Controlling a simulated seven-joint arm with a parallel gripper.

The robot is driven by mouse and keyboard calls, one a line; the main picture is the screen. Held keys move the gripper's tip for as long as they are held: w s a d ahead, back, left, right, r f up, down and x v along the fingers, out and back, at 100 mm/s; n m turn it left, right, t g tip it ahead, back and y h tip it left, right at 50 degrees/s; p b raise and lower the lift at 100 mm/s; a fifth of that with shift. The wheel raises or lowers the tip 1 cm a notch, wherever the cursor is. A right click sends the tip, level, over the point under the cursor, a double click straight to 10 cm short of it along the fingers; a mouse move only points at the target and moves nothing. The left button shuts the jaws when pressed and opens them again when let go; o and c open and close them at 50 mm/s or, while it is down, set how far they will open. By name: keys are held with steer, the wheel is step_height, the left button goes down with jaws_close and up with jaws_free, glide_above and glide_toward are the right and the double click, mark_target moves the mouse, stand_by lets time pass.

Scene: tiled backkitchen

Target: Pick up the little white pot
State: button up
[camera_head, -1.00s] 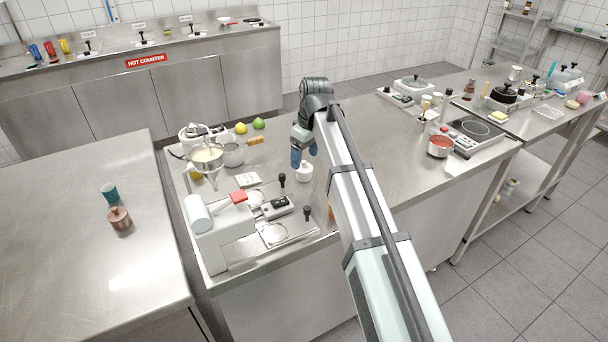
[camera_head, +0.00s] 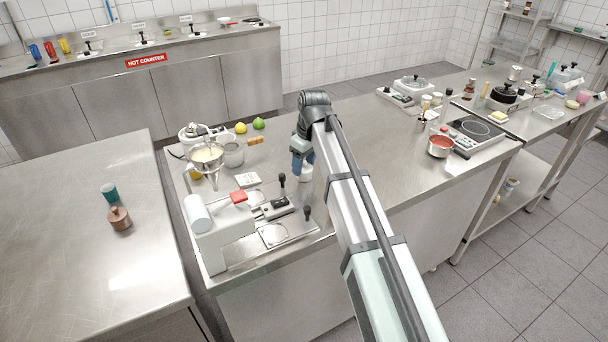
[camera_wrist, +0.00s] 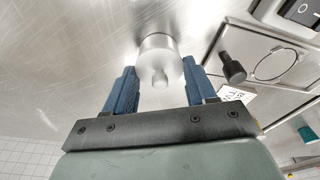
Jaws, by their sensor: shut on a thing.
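The little white pot (camera_head: 306,174) stands on the steel counter, partly hidden behind my gripper in the head view.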

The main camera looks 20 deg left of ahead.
steer(key=c, duration=0.5)
